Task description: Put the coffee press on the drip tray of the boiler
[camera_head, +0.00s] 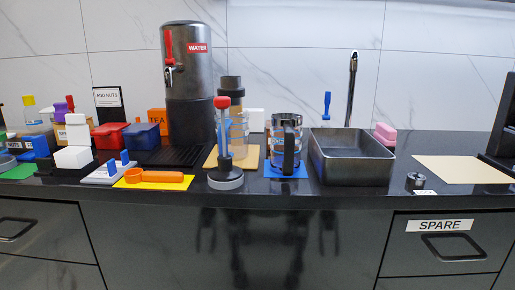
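The coffee press (286,145), a clear vessel with metal bands and a dark handle facing me, stands upright on a blue mat (288,175) left of the sink. The boiler (189,80) is a tall dark grey cylinder labelled WATER, with a red-levered tap on its left front. Its black ribbed drip tray (172,157) lies at its foot and looks empty. A red-knobbed plunger (223,145) on a round grey base stands between the tray and the press, near the counter's front edge. Neither gripper is in view; only dark arm-like reflections show on the cabinet front.
A tall banded cylinder on a wooden board (250,158) stands behind the plunger. An orange scoop (155,176) on a yellow mat lies before the tray. Red and blue bins (143,136) stand left; the metal sink (350,158) is right. The beige mat (462,169) is clear.

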